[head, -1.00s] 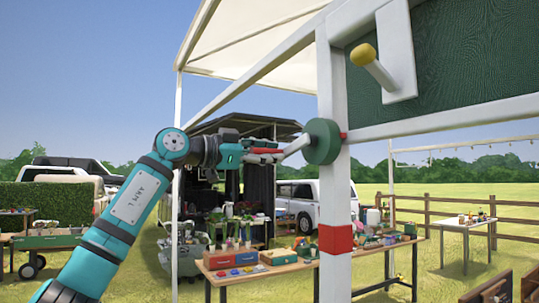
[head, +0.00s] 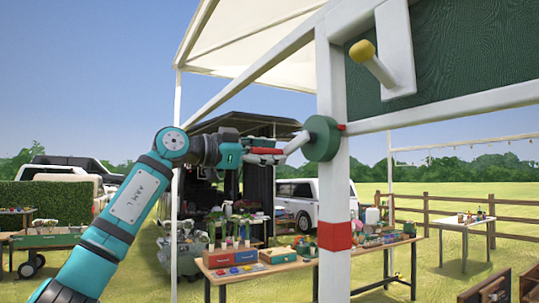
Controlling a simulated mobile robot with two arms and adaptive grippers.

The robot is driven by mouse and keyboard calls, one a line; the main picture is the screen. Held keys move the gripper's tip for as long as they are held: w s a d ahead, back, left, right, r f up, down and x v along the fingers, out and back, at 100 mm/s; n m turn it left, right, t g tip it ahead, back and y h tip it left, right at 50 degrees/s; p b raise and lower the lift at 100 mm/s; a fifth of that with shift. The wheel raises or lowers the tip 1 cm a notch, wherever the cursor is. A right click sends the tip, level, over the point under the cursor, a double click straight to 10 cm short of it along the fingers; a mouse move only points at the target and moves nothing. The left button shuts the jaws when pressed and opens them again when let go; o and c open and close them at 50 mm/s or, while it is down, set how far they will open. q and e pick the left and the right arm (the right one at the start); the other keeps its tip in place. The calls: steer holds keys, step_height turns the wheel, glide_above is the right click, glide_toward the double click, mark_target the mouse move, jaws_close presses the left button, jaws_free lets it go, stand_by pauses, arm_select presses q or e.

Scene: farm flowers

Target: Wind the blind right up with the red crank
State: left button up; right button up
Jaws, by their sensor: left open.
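A green round drum (head: 322,138) with a pale crank arm (head: 297,144) is mounted on the white post. The crank's red grip (head: 266,151) points left, level with my left gripper. My left gripper (head: 268,155) is open, with its fingers at the red grip; whether they touch it is too small to tell. The dark green blind (head: 460,52) fills the upper right above a white rail, and its upper edge is out of view. My right gripper is not in view.
The white post (head: 333,190) carries a red band (head: 335,236). A yellow-knobbed lever (head: 362,51) sticks out from a white plate in front of the blind. A wooden table (head: 270,270) with boxes and plants stands below. Open air surrounds my left arm.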

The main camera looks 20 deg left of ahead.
arm_select(q)
steer(key=shift+s+a, duration=0.15)
steer(key=v, duration=1.1)
steer(key=shift+s+a, duration=0.2)
steer(key=shift+s, duration=0.05)
